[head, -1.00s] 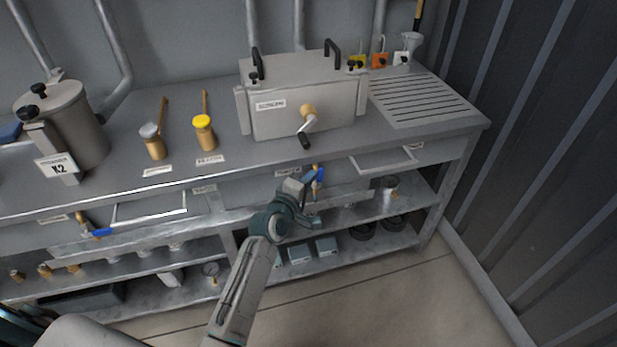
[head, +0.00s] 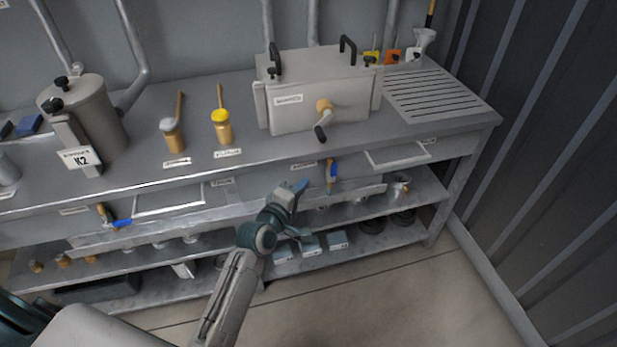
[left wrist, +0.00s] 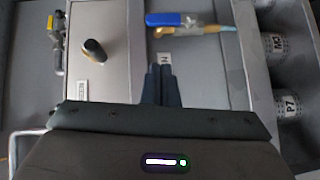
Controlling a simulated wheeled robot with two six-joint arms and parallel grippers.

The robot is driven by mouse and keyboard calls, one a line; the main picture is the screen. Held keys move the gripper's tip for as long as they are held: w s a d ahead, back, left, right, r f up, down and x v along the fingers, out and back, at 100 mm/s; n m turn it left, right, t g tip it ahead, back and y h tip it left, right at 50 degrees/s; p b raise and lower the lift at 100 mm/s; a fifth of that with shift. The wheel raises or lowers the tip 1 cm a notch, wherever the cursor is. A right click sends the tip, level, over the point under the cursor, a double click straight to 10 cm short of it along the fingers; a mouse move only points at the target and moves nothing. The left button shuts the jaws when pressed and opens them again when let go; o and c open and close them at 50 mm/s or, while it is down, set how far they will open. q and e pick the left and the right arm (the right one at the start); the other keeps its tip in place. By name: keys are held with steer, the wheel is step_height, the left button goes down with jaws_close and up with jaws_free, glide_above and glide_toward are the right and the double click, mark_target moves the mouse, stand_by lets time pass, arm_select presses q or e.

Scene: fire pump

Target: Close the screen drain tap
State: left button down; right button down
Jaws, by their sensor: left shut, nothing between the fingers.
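The screen drain tap (head: 331,176) hangs under the bench front, below the steel screen box (head: 318,98). It has a brass body and a blue lever. In the left wrist view the tap (left wrist: 182,21) lies beyond the fingertips, with its blue lever lying roughly along the brass body. My left gripper (head: 299,187) is to the left of the tap in the head view, apart from it. Its fingers (left wrist: 162,72) are shut and empty in the left wrist view. My right gripper is not in view.
Another blue-levered tap (head: 118,222) sits under the bench at the left. Labelled cans (left wrist: 285,104) stand on the shelf. The floor in front is clear.

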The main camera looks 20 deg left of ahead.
arm_select(q)
steer(key=v, duration=0.4)
steer(key=shift+s+a, duration=0.15)
steer(key=shift+s, duration=0.2)
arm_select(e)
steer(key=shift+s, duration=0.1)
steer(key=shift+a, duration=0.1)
arm_select(q)
steer(key=b, duration=0.3)
steer(key=f+n+t+b, duration=0.1)
steer(key=b, duration=0.2)
steer(key=shift+s+a+f, duration=0.25)
steer(key=shift+s+a, duration=0.05)
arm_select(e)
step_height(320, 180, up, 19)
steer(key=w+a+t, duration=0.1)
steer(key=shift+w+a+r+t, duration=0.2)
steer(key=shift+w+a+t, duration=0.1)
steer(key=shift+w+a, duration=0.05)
arm_select(q)
steer(key=shift+w, duration=0.15)
